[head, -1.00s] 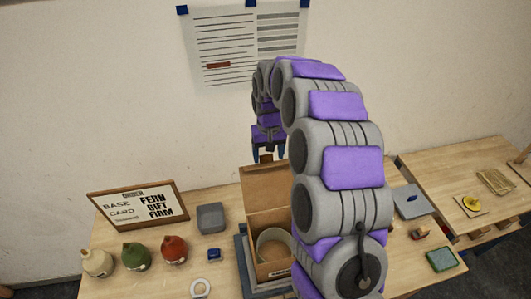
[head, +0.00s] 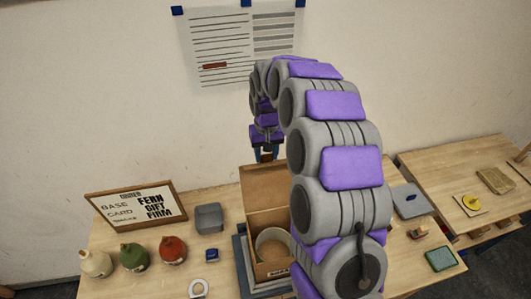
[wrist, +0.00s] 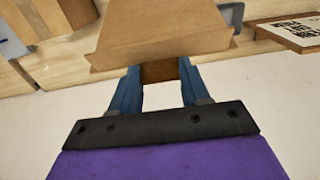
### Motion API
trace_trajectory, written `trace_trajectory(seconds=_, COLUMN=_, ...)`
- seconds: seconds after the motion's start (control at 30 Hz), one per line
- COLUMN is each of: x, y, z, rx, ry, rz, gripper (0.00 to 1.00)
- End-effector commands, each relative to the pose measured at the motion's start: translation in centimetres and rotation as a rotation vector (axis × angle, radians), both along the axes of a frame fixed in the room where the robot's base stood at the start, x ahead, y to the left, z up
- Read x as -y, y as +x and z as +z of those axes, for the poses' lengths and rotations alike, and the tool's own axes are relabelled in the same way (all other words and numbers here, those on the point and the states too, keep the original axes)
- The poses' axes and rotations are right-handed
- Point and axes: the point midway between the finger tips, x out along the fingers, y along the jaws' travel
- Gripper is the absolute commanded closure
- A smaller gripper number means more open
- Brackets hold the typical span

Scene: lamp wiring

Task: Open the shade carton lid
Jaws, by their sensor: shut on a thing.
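The shade carton (head: 272,271) is a brown cardboard box on the table, partly hidden by my arm. A pale round shade (head: 262,236) sits inside it. The carton's lid (head: 265,186) stands raised at the back edge, so the box is open at the top. My gripper (head: 266,152) is at the lid's top edge. In the wrist view, the blue fingers of my gripper (wrist: 160,78) are shut on a brown tab (wrist: 160,71) at the edge of the lid (wrist: 165,32).
To the left are a framed order card (head: 137,205), a grey open box (head: 209,217) and cream, green and red bulb-shaped items (head: 173,249). A blue-grey tray (head: 408,201) lies right of my arm. A second table (head: 470,185) stands further right.

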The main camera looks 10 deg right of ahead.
Motion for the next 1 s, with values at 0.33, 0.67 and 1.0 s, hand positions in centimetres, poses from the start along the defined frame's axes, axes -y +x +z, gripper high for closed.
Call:
trace_trajectory(seconds=0.33, x=-0.4, y=-1.5, z=0.2, rx=0.069, ry=-0.006, rz=0.002, gripper=1.0)
trace_trajectory(seconds=0.67, x=0.0, y=-3.2, z=0.7, rx=0.15, ry=-0.005, rz=0.001, gripper=1.0)
trace_trajectory(seconds=1.0, x=-0.3, y=-3.2, z=0.9, rx=0.155, ry=-0.007, rz=0.002, gripper=0.52)
